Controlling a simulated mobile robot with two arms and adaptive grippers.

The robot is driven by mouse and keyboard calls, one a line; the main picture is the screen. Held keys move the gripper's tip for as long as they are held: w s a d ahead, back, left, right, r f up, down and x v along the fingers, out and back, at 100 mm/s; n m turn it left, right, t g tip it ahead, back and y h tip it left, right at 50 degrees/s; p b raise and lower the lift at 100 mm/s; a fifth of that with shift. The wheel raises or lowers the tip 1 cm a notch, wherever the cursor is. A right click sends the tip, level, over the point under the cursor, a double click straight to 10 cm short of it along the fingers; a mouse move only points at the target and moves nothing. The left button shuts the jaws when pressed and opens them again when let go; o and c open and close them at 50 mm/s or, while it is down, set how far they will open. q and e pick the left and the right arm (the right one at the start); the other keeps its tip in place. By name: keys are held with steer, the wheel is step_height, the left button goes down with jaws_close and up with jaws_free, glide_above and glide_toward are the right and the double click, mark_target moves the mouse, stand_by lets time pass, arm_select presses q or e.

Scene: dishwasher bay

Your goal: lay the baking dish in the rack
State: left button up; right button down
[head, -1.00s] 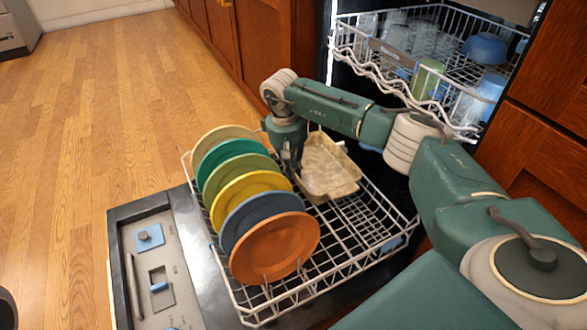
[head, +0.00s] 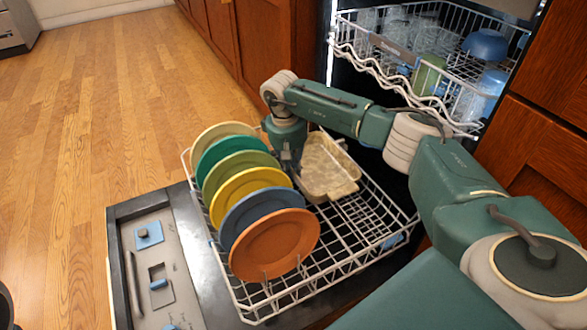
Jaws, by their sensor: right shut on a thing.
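The baking dish (head: 328,170) is a pale, cream-coloured rectangular dish. It sits in the lower rack (head: 352,228), to the right of the row of plates, and looks tilted. My right gripper (head: 294,170) is at the dish's left edge, between it and the plates, and is shut on the dish; its fingertips are partly hidden. Whether the dish rests fully on the rack's wires I cannot tell. My left gripper is not in view.
Several coloured plates (head: 275,245) stand in a row along the rack's left side. The front right of the rack is bare. The open dishwasher door (head: 190,270) lies under the rack. The upper rack (head: 400,62) holds glasses and a blue bowl (head: 484,44).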

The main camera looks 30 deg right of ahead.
steer(key=shift+f, duration=0.2)
steer(key=c, duration=1.8)
jaws_free()
steer(key=shift+o, duration=0.2)
steer(key=shift+f, duration=0.1)
step_height(320, 180, up, 12)
steer(key=a, duration=0.1)
steer(key=shift+a, duration=0.25)
steer(key=shift+w, duration=0.1)
